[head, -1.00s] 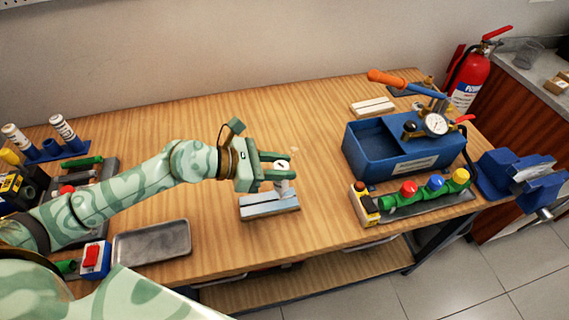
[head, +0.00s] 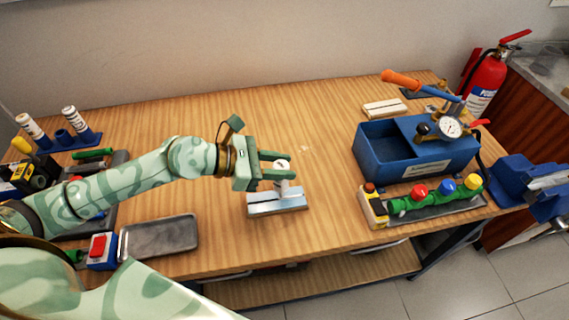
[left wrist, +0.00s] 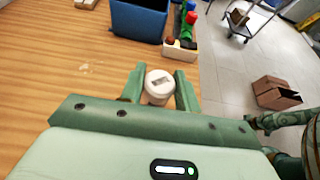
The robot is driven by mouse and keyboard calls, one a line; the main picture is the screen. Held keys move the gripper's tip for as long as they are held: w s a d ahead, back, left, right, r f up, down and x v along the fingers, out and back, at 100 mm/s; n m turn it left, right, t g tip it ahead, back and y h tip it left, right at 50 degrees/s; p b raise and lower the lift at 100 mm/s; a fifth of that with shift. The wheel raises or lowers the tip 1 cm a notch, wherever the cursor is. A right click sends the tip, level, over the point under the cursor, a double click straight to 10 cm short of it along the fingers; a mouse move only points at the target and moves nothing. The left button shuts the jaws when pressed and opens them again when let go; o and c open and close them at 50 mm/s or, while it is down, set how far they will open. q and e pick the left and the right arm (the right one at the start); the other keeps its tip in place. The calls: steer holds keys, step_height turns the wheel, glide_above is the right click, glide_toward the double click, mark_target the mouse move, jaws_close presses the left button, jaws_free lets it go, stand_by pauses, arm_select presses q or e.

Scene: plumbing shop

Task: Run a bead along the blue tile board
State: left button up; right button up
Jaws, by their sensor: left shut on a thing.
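The blue tile board (head: 262,208), pale blue with a lengthwise seam, lies flat near the table's front middle. My left gripper (head: 279,168) is shut on a white sealant tube (head: 282,186), held upright with its lower end at the board, right of its middle. Whether the tip touches, and whether a bead lies in the seam, is too small to tell. In the left wrist view the tube's round white top (left wrist: 159,84) shows between the two green fingers; the board is hidden there. A green arm part, seemingly my right arm, shows at that view's right edge; its jaws are unclear.
A grey tray (head: 158,237) lies left of the board. A blue toolbox-like tester (head: 385,170) with a gauge and a valve rack (head: 440,204) stand right. A white board (head: 384,108) lies behind. Two tubes stand in a blue rack (head: 84,138). The table's middle is clear.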

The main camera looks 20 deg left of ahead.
arm_select(q)
steer(key=shift+a, duration=0.15)
steer(key=shift+o, duration=0.8)
steer(key=shift+c, duration=0.8)
steer(key=shift+s+a+b, duration=0.4)
steer(key=shift+s+a, duration=0.2)
steer(key=shift+a, duration=0.2)
steer(key=shift+s+a+b, duration=0.45)
steer(key=shift+s+a, duration=0.05)
steer(key=shift+a, duration=0.3)
